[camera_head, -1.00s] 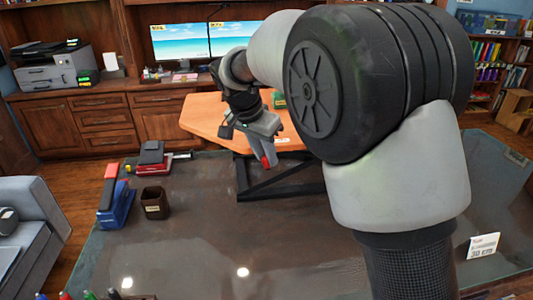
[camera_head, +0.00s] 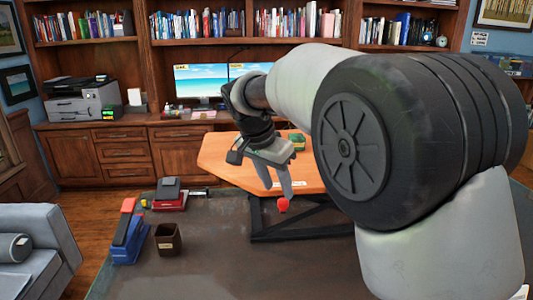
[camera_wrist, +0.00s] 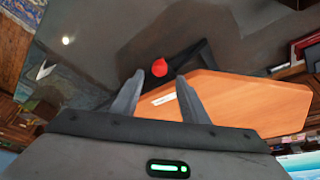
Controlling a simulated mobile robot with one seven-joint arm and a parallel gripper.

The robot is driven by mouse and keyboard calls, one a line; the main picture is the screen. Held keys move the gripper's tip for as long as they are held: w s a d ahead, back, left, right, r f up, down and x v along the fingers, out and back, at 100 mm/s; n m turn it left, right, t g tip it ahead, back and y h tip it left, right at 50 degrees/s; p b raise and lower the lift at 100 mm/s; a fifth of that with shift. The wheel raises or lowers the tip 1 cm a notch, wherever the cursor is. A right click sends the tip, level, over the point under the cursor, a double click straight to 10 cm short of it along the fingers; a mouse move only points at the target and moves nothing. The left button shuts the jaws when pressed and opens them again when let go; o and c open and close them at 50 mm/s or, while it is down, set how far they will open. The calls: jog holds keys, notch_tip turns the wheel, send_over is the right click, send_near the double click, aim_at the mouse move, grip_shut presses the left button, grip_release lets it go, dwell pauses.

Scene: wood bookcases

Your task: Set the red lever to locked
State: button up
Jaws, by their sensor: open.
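The red lever shows as a round red knob (camera_head: 283,204) just below my gripper's fingertips in the head view. In the wrist view the red knob (camera_wrist: 159,67) lies ahead of and between the fingertips; its shaft is hidden or too small to tell. My gripper (camera_head: 277,186) is open and points down, with a visible gap between its fingers in the wrist view (camera_wrist: 160,84). I see nothing held, and cannot tell whether the fingers touch the knob. I see no readable locked marking.
A tilted-looking wooden board (camera_head: 228,158) on a black frame (camera_head: 300,232) stands beside the knob. My arm hides the right side.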

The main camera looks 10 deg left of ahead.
jog(key=p+v, duration=0.1)
jog(key=v, duration=1.1)
jog(key=shift+s+a, duration=0.1)
